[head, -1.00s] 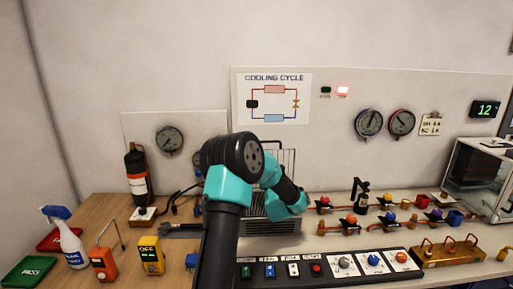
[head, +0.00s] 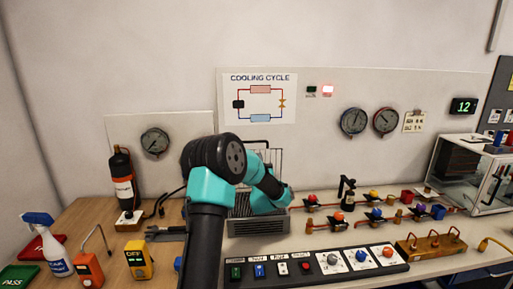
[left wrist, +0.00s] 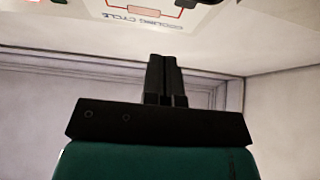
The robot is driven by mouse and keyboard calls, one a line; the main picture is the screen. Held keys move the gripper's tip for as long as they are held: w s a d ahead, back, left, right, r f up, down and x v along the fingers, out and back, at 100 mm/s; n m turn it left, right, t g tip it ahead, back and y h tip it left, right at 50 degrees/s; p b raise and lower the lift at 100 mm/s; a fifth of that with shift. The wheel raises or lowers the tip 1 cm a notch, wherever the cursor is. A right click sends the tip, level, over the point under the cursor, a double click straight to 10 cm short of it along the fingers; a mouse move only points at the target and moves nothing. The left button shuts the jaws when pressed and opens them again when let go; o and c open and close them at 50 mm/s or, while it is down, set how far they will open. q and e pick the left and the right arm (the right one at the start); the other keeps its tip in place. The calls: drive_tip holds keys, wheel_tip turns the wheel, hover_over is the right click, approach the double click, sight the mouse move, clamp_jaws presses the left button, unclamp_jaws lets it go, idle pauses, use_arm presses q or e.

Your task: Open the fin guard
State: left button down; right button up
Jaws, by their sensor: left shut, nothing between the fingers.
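The fin guard (head: 276,160) is a wire grid standing up behind my left arm in the head view. My arm hides much of it, and I cannot tell how far it is swung. Below it sits a grey finned unit (head: 258,227) on the bench. My left wrist is in front of the unit and the guard. Its fingers are hidden in the head view. In the left wrist view my left gripper (left wrist: 165,80) shows black fingers together with nothing between them. The guard cannot be made out there. My right gripper is not in view.
A control strip (head: 320,264) with buttons and knobs lies in front. Valves on copper pipes (head: 340,216) stand right of the unit. A black cylinder (head: 122,183), a spray bottle (head: 55,245) and orange and yellow meters (head: 138,258) stand left. A cooling cycle poster (head: 258,97) hangs behind.

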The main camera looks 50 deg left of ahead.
use_arm(q)
drive_tip(key=w+a+r, duration=0.2)
drive_tip(key=w+a, duration=0.3)
drive_tip(key=a, duration=0.1)
drive_tip(key=shift+a, duration=0.3)
